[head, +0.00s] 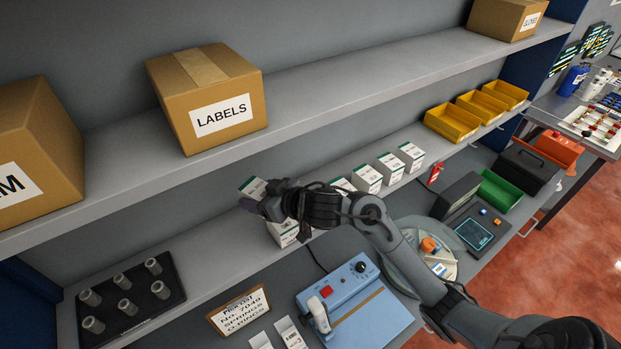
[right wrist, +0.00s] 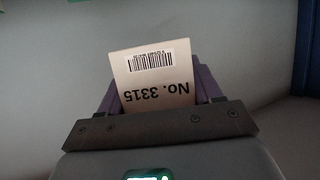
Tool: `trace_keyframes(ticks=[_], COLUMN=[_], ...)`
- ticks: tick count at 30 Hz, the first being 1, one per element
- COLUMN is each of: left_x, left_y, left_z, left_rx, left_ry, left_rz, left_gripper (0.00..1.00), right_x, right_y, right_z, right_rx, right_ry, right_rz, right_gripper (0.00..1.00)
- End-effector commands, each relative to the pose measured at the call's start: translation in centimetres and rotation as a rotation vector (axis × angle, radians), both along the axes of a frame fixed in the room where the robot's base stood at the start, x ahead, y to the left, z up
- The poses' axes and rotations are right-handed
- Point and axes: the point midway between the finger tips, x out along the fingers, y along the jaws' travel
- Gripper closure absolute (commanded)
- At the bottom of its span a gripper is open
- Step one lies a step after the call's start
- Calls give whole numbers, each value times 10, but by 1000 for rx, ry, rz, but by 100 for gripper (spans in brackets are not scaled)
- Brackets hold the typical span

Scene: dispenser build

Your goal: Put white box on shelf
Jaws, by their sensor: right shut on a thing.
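My right gripper (head: 262,205) is shut on a white box (head: 253,188) with a green-edged top, held at the lower shelf (head: 205,260). In the right wrist view the white box (right wrist: 152,75) sits between the purple fingers (right wrist: 153,92), showing a barcode and "No. 3315". Another white box (head: 283,232) shows just below the gripper, partly hidden by it. Whether the held box touches the shelf or that box, I cannot tell. My left gripper does not show.
Several white boxes (head: 367,179) stand in a row right of my arm. A black tray of grey cylinders (head: 128,300) lies left. A blue machine (head: 352,303), a wooden sign (head: 238,309) and white cartons (head: 289,333) are in front. Yellow bins (head: 452,122) stand farther right. A "LABELS" carton (head: 208,97) is above.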

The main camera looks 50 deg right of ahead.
Motion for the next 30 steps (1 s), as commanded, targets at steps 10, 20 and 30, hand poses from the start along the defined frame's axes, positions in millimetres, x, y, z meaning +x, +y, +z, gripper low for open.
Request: trace_keyframes(ticks=[10, 20, 30], left_x=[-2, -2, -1], left_y=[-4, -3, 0], left_z=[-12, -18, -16], left_rx=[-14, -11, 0], left_ry=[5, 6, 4], left_rz=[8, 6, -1], left_gripper=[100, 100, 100], right_x=[4, 11, 13], right_y=[43, 100, 116], right_z=[-28, -60, -74], right_rx=[3, 1, -1], right_ry=[2, 0, 0], right_rz=[4, 3, 1], right_gripper=[74, 74, 74])
